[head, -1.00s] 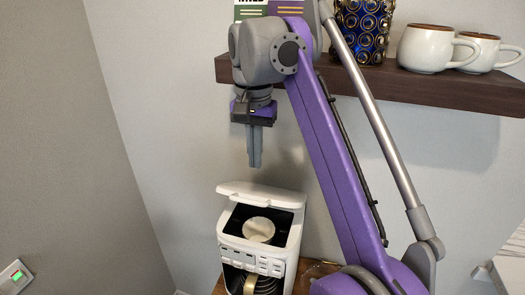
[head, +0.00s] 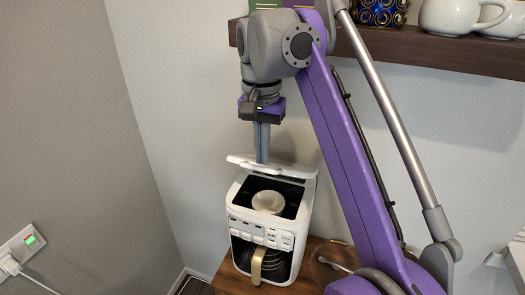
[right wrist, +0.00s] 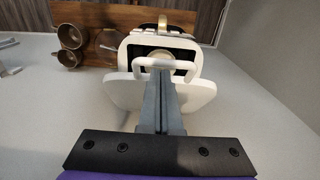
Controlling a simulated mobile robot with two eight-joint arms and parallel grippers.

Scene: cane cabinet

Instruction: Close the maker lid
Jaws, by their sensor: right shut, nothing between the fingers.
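The white coffee maker (head: 246,217) stands on a wooden surface, its top open over a dark well with a round pale filter piece (head: 269,202). Its white lid (head: 296,171) is raised at the back edge of the top. My right gripper (head: 262,160) points down, shut and empty, with its fingertips at the lid in the picture. In the right wrist view the fingers (right wrist: 158,88) overlap the raised lid (right wrist: 197,95), with the open top of the maker (right wrist: 190,44) beyond. Whether they touch the lid I cannot tell. My left gripper is not in view.
A dark wooden shelf (head: 455,53) with white mugs (head: 462,16) and a blue patterned vase (head: 380,10) is on the wall above right. The brown wooden top (head: 315,277) under the maker also holds metal cups (right wrist: 72,42). A wall socket (head: 22,245) is at left.

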